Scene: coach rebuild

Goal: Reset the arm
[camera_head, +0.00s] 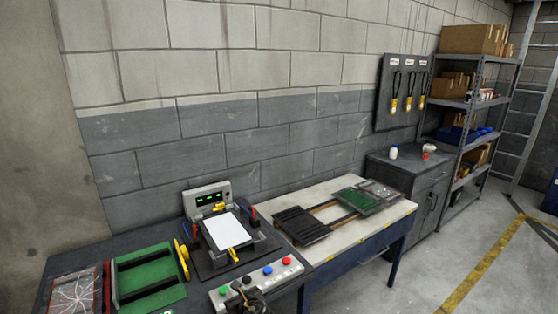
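My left gripper (250,299) seems to be the dark shape at the bottom edge, in front of the grey button box (257,283). Only a small part of it shows, and I cannot tell whether its fingers are open or shut. I see nothing clearly held in it. My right gripper is not in view.
The dark workbench (75,259) carries a fixture with a white plate (228,231), a green tray (150,278) and a grey display unit (208,198). A pale table (350,221) to the right holds a black slatted panel (301,225) and a green board (356,200). Open floor (510,270) lies at right.

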